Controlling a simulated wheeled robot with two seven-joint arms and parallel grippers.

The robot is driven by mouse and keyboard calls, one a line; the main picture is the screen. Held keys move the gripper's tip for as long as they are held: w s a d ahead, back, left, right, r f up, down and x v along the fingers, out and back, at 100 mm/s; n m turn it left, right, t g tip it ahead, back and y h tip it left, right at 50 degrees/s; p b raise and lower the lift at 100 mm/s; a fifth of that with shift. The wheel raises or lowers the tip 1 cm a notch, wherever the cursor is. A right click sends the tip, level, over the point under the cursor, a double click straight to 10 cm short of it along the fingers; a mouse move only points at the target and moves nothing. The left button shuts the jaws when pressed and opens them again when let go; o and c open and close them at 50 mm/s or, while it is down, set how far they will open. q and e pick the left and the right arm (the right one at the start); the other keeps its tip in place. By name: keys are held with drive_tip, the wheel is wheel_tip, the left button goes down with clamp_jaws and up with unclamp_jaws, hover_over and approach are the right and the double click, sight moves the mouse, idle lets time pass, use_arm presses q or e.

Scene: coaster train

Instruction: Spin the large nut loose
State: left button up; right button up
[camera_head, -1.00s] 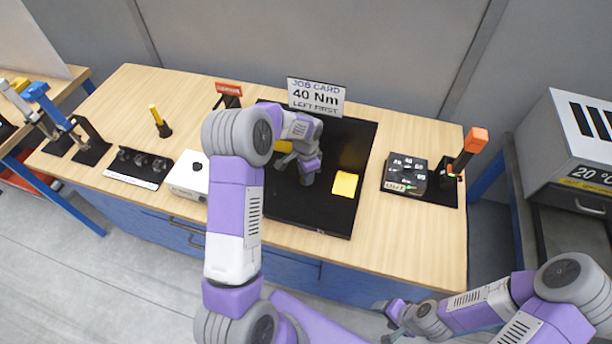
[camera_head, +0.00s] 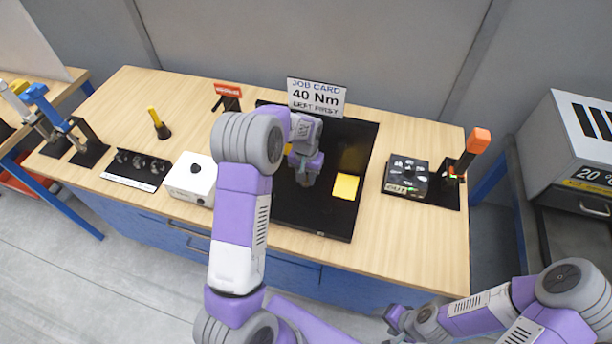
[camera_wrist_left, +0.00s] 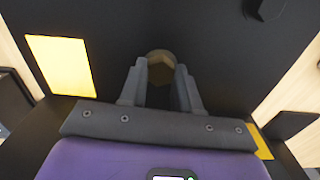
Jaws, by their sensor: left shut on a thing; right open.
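The large nut (camera_wrist_left: 160,68) is a brass-brown hexagonal piece, seen between the fingertips of my left gripper (camera_wrist_left: 160,74) in the left wrist view. The fingers are shut on its two sides. In the head view my left gripper (camera_head: 305,180) points down over the black mat (camera_head: 318,217), and the nut is mostly hidden under it. I cannot tell whether the nut is still seated or lifted. My right gripper (camera_head: 391,314) is open and empty at the lower edge of the head view, in front of the bench.
A yellow square (camera_head: 346,186) lies right of my left gripper, also in the wrist view (camera_wrist_left: 61,66). The job card (camera_head: 316,97) stands behind. A white box (camera_head: 190,178) is left of the mat; a dark box (camera_head: 406,175) and an orange-topped tool (camera_head: 479,141) are right.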

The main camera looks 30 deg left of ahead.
use_arm(q)
drive_tip(key=shift+n, duration=0.4)
drive_tip(key=shift+f, duration=0.1)
drive_tip(key=o, duration=1.1)
drive_tip(key=shift+c, duration=0.2)
wheel_tip(320, 180, up, 8)
drive_tip(key=shift+f+p, duration=0.15)
drive_tip(key=shift+p, duration=0.15)
